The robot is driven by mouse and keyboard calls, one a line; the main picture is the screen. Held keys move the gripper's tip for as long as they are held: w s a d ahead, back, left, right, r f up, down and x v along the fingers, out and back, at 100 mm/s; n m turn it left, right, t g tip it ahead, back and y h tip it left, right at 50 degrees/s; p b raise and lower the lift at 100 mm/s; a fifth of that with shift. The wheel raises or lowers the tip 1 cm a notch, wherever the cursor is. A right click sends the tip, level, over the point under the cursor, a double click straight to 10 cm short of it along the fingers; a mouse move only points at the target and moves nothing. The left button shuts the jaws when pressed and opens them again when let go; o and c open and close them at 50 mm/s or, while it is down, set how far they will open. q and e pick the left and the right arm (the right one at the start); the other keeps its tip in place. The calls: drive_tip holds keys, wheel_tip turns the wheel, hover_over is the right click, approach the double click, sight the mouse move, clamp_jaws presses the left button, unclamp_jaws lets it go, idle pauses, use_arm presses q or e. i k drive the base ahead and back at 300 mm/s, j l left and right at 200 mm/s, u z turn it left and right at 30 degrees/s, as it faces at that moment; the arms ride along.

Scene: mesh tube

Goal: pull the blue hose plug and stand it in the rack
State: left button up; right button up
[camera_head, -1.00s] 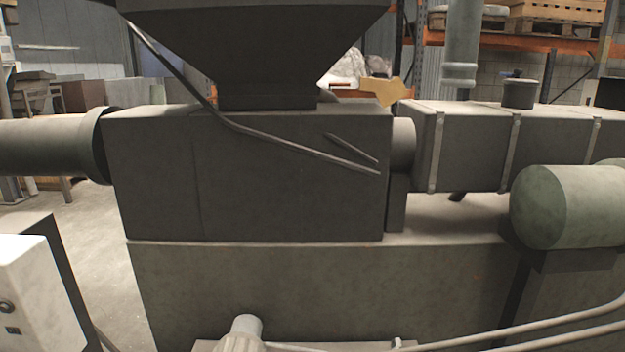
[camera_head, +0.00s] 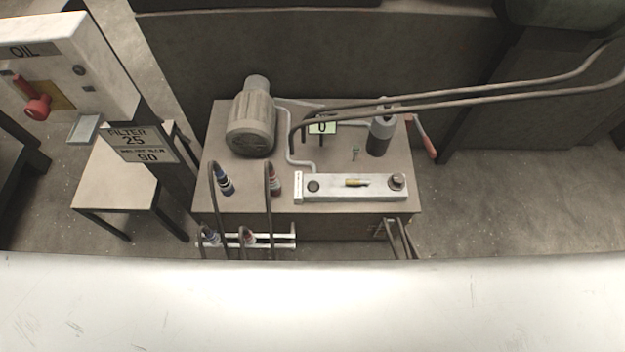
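A blue hose plug (camera_head: 226,183) stands tilted on the left of the top of a brown power unit (camera_head: 340,154), with a dark hose looping from it over the front edge. A red hose plug (camera_head: 275,183) sits to its right with a similar hose. A white rack (camera_head: 275,241) is fixed low on the unit's front face. A second blue-marked plug (camera_head: 210,236) and a second red-marked plug (camera_head: 249,236) are at this rack; how they are seated is too small to tell. Neither of my grippers is in view.
A motor (camera_head: 252,122), a white block (camera_head: 350,187) and a dark cylinder (camera_head: 381,132) stand on the unit. Two long pipes run off to the upper right. A white oil cabinet (camera_head: 100,50) and a small table (camera_head: 125,170) stand left. A pale surface (camera_head: 320,305) fills the foreground.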

sight(224, 181)
drive_tip(key=u, duration=0.9)
